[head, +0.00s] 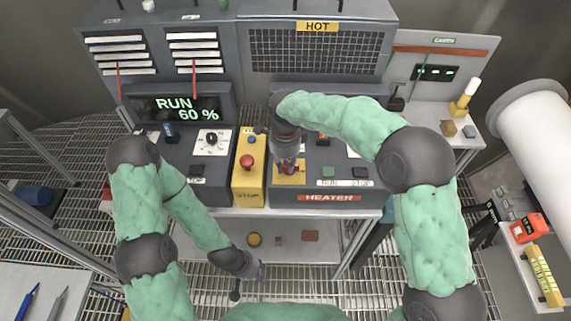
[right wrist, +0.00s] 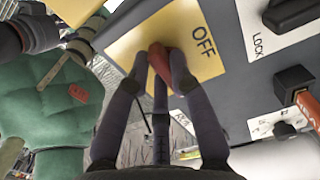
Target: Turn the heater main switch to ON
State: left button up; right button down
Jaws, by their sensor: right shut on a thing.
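The heater main switch has a red handle (right wrist: 157,66) on a yellow plate (right wrist: 125,48) marked OFF in the right wrist view. In the head view the yellow plate (head: 293,179) shows on the dark sloped panel above the orange HEATER label (head: 329,198). My right gripper (right wrist: 160,62) is shut on the red handle, with fingers on both sides of it. In the head view the right gripper (head: 288,166) hides much of the switch. The ON marking is not visible. My left gripper (head: 258,272) hangs low in front of the console, away from the switch; its fingers are unclear.
A yellow stop box (head: 249,180) with a red button (head: 247,161) stands just left of the heater panel. A display (head: 183,108) reads RUN 60 %. A plate marked LOCK (right wrist: 262,38) lies beside the switch. A lower shelf (head: 330,252) holds small parts.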

aim_at(285, 166)
jog(key=shift+r, duration=0.1)
jog(key=c, duration=1.1)
grip_release()
notch_tip(285, 166, up, 12)
